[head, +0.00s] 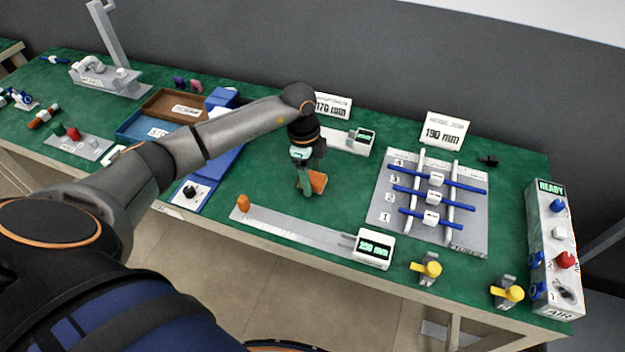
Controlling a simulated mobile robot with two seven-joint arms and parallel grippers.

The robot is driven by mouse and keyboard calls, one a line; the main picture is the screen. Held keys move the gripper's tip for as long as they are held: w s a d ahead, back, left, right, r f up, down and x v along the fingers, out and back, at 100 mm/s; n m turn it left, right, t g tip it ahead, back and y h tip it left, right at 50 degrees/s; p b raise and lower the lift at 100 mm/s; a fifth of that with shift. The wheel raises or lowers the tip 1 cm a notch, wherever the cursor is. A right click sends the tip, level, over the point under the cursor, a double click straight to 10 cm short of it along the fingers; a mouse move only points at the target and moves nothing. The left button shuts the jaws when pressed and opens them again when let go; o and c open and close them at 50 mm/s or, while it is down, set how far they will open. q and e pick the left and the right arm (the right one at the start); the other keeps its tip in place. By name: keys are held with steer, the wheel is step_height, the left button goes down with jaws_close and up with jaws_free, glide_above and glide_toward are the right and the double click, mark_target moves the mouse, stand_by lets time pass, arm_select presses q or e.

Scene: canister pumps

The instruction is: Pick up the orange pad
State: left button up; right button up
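The orange pad (318,183) is a small flat orange piece at the middle of the green table. My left gripper (306,190) reaches down from above, its greenish fingers right beside the pad's left side and overlapping it in the picture. The fingers partly hide the pad. I cannot tell whether they touch it, or whether they are open or shut. My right gripper is not in view.
A rack of blue rods (435,195) stands right. Yellow-handled valves (428,268) line the front edge. A control box (554,250) stands far right.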

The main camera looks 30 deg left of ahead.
arm_select(q)
steer(key=c, duration=1)
steer(key=shift+r, duration=0.15)
steer(key=shift+r, duration=0.2)
step_height(320, 180, up, 2)
steer(key=shift+w+r, duration=0.1)
steer(key=s+d+r, duration=0.2)
steer(key=d+r, duration=0.1)
steer(key=d, duration=0.1)
steer(key=s+d+r, duration=0.3)
steer(key=d, duration=0.1)
steer(key=s+d+r, duration=0.2)
steer(key=d+r, duration=0.2)
steer(key=shift+s+r, duration=0.1)
steer(key=shift+s, duration=0.1)
steer(key=o, duration=0.8)
steer(key=c, duration=0.6)
